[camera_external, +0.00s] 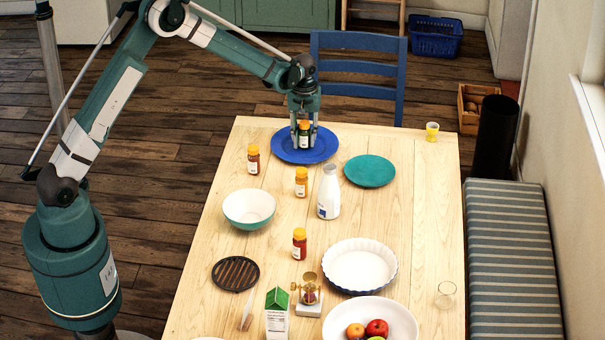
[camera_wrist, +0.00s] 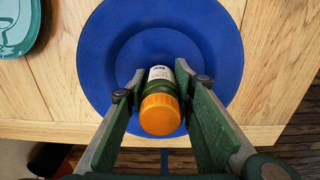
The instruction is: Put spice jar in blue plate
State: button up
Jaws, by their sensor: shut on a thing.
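The blue plate (camera_external: 284,148) lies at the far end of the wooden table, and it fills the middle of the wrist view (camera_wrist: 103,55). My gripper (camera_external: 304,138) is over the plate and shut on a spice jar (camera_external: 304,127) with an orange cap and dark green contents. In the wrist view the jar (camera_wrist: 161,108) sits between my two fingers (camera_wrist: 160,112), its cap toward the camera. Whether the jar's base touches the plate I cannot tell.
Other orange-capped jars stand on the table: one left of the plate (camera_external: 253,160), one nearer (camera_external: 301,182), one further down (camera_external: 299,243). A teal plate (camera_external: 369,171), a milk bottle (camera_external: 329,192) and a bowl (camera_external: 249,208) are close. A blue chair (camera_external: 357,67) stands behind.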

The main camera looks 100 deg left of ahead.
aim_at(304, 126)
jog(key=o, duration=1)
jog(key=shift+f, duration=0.1)
jog(key=shift+r, duration=0.2)
notch_tip(304, 126, up, 12)
jog(key=shift+f+p, duration=0.1)
jog(key=shift+p, duration=0.8)
jog(key=shift+d, duration=0.1)
